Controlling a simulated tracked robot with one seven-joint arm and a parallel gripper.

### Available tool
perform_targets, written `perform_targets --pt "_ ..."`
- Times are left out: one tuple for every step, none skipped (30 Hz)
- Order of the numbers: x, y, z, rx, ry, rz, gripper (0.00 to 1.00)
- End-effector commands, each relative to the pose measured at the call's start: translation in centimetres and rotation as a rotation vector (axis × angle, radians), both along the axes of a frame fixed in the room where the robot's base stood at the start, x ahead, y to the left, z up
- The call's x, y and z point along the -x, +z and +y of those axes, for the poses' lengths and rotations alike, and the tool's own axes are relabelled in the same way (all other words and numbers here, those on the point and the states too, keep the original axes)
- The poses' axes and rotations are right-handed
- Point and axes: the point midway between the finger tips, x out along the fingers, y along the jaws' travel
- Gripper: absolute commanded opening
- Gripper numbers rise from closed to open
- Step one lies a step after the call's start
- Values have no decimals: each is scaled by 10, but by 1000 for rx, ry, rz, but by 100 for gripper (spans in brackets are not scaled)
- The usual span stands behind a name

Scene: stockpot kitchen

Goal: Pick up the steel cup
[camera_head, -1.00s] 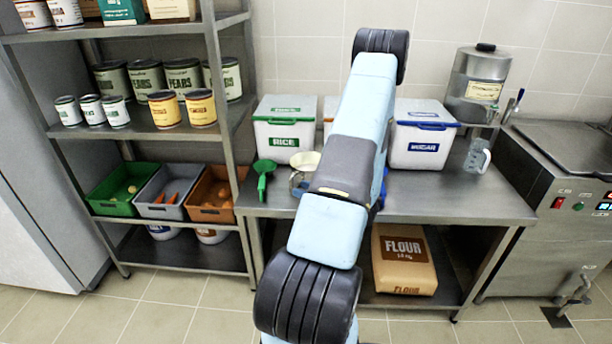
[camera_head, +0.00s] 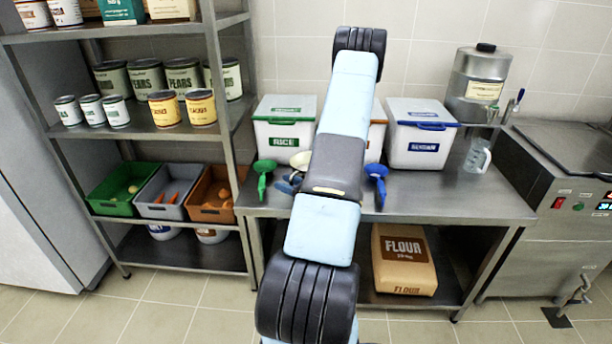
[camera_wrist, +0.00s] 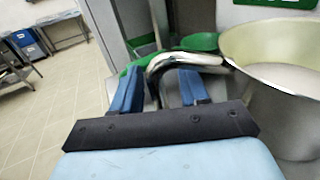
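The steel cup (camera_wrist: 285,110) stands at the right in the wrist view, large and close, with a pale wide rim and a thick curved metal handle reaching left. My gripper (camera_wrist: 158,92) has its two blue fingers apart, with the lower bend of the handle between them. A gap shows beside the handle, so I see no firm hold. In the head view the pale top of the cup (camera_head: 299,160) shows just left of my arm, which hides most of it. Part of my gripper's blue fingers (camera_head: 287,184) shows below it.
White bins, including the rice bin (camera_head: 284,127) and another bin (camera_head: 420,135), stand behind. A clear jug (camera_head: 478,157) stands further right. The counter's front right is clear.

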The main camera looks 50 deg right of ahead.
Motion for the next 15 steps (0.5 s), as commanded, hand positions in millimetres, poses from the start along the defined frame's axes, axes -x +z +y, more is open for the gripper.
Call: perform_targets --pt "0 0 0 0 0 0 40" --pt "0 0 0 0 0 0 38" --pt "0 0 0 0 0 0 34" --pt "0 0 0 0 0 0 31" --pt "0 0 0 0 0 0 28" --pt "0 0 0 0 0 0 24" --pt "0 0 0 0 0 0 21" --pt "0 0 0 0 0 0 18" --pt "0 0 0 0 0 0 15" --pt "0 0 0 0 0 0 12" --pt "0 0 0 0 0 0 9" --pt "0 0 0 0 0 0 5" --pt "0 0 0 0 0 0 2" --pt "0 0 0 0 0 0 0" --pt "0 0 0 0 0 0 0"
